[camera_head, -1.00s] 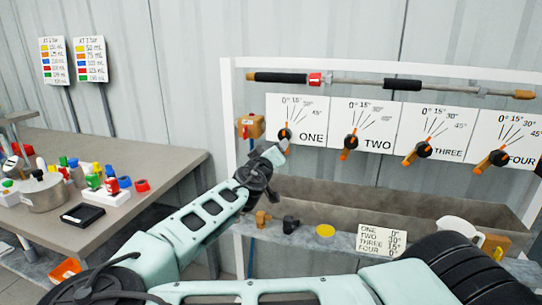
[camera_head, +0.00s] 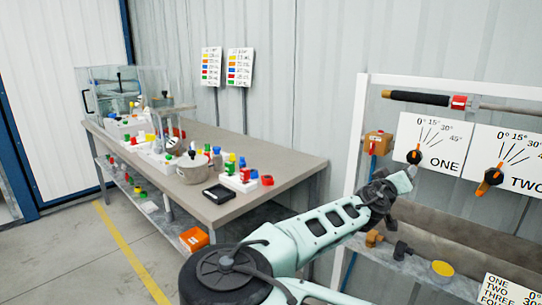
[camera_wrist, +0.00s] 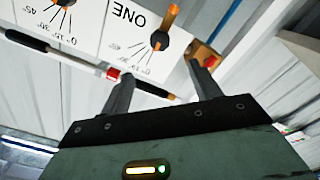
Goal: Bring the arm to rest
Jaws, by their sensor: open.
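My gripper (camera_head: 405,181) is at the end of my outstretched arm, in front of the white pump frame (camera_head: 362,140) in the head view. In the wrist view its two fingers (camera_wrist: 160,72) stand apart with nothing between them. Dial ONE (camera_head: 414,157) is above and to the right of the gripper in the head view. In the wrist view that dial (camera_wrist: 158,39) appears upside down beyond the fingers, with its orange handle showing. Whether the fingers touch anything on the frame is not clear.
A workbench (camera_head: 270,185) stands left of the frame, with a pot (camera_head: 194,168), a black tray (camera_head: 219,194) and several coloured caps. An orange box (camera_head: 194,239) is below it. Open floor (camera_head: 75,250) lies at the left. Dial TWO (camera_head: 489,178) is at the right.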

